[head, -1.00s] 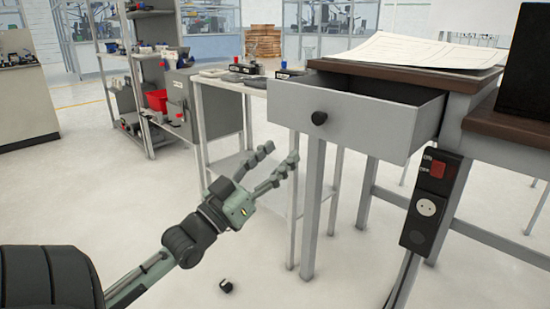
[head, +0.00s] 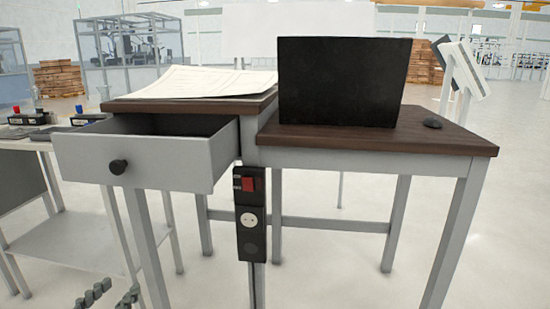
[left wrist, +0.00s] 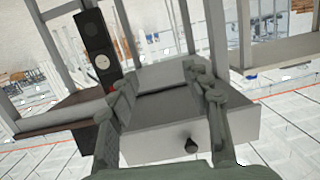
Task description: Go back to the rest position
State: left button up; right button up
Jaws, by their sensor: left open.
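My left gripper (head: 114,293) shows only by its fingertips at the bottom left of the head view. In the left wrist view (left wrist: 158,82) its two fingers are spread apart with nothing between them. The grey drawer (head: 150,161) of the desk is pulled open, with its black knob (head: 118,167) on the front. The left fingertips are below the drawer front in the head view. The drawer also shows behind the fingers in the left wrist view (left wrist: 235,124). My right gripper is in neither view.
A brown-topped desk (head: 460,141) carries paper sheets (head: 190,82), a black screen or laptop (head: 343,82) and a mouse (head: 433,123). A socket box with a red switch (head: 249,232) hangs on its frame. A grey shelf table (head: 70,246) stands at left. The floor at right is clear.

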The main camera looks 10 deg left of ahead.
pick_arm(q)
jog(key=s+d+f+g+p, duration=0.1)
jog(key=s+d+f+g, duration=0.2)
jog(key=f, duration=0.5)
jog(key=s+d+f+g+p, duration=0.1)
jog(key=s+d+f+g, duration=0.2)
jog(key=s+f+g, duration=0.2)
jog(key=s+d+f+m+g+y+p, duration=0.1)
jog(key=s+d+f+g, duration=0.3)
jog(key=s+f, duration=0.5)
notch_tip(320, 180, down, 3)
jog(key=shift+r+g, duration=0.1)
jog(key=shift+g, duration=0.5)
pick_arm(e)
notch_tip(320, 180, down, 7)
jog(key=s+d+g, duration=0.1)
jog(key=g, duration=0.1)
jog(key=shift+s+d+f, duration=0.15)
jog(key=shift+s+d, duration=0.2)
pick_arm(q)
jog(key=shift+c, duration=0.6)
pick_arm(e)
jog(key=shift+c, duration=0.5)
